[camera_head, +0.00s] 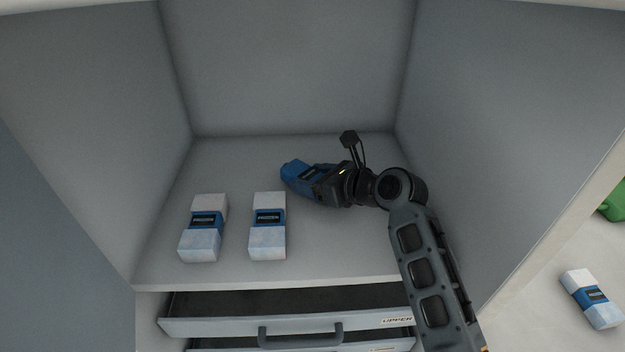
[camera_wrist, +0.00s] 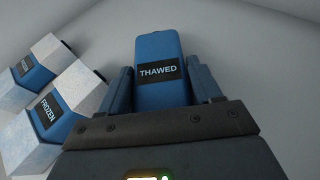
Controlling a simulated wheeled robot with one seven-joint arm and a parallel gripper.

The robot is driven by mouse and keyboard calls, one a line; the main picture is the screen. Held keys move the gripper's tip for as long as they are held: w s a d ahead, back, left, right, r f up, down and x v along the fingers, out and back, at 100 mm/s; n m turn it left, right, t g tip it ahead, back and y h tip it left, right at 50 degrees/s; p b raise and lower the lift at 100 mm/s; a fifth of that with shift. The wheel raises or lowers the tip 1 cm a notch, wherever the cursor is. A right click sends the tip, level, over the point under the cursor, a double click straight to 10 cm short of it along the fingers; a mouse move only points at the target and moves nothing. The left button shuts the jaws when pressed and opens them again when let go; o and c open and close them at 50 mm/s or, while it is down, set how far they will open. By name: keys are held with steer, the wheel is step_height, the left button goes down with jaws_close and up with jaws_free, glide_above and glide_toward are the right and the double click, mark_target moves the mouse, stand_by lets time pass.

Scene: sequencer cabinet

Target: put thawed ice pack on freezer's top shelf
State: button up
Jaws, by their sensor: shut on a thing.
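The thawed ice pack (camera_head: 294,172) is solid blue with a dark label reading THAWED, clear in the wrist view (camera_wrist: 160,52). My gripper (camera_head: 312,182) is shut on it, with one finger along each side in the wrist view (camera_wrist: 163,90). The pack is at the back middle of the freezer's top shelf (camera_head: 345,250), low over the surface. I cannot tell whether it touches the shelf. Part of the pack is hidden by my gripper in the head view.
Two white-and-blue frozen packs, one at left (camera_head: 203,228) and one nearer the middle (camera_head: 268,226), lie on the shelf. The upper drawer (camera_head: 290,326) below is partly open. Another white-and-blue pack (camera_head: 590,298) and a green object (camera_head: 615,205) are outside at right. The shelf's right side has free room.

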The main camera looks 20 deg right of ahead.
steer(key=shift+f, duration=0.25)
steer(key=o, duration=1.2)
steer(key=shift+f, duration=0.15)
steer(key=v, duration=0.7)
steer(key=shift+s+d, duration=0.15)
steer(key=shift+s, duration=0.05)
